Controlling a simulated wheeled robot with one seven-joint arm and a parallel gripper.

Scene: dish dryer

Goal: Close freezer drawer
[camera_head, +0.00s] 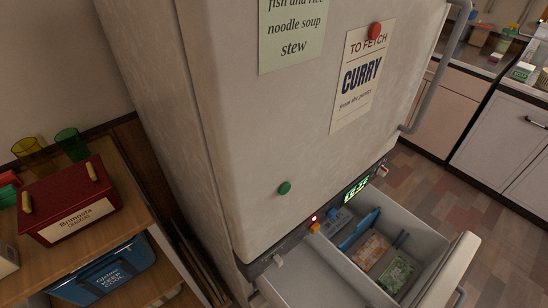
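The freezer drawer (407,226) is pulled out at the bottom of the tall pale fridge (240,110). Its curved front panel (452,268) stands well away from the fridge body, at the lower right. Part of what looks like its handle (462,296) shows at the bottom edge. Inside lie a blue item (359,229), a pinkish pack (371,249) and a green pack (397,273), all seemingly below the rim. The near left part of the drawer looks empty, and its lower end is cut off by the frame. My gripper is not in view.
The upper fridge door is shut, with its long handle (437,75) at right. A control strip with a green display (356,188) runs above the drawer. A wooden shelf (140,215) with a red box (68,203) stands left. Tiled floor (500,215) is clear at right.

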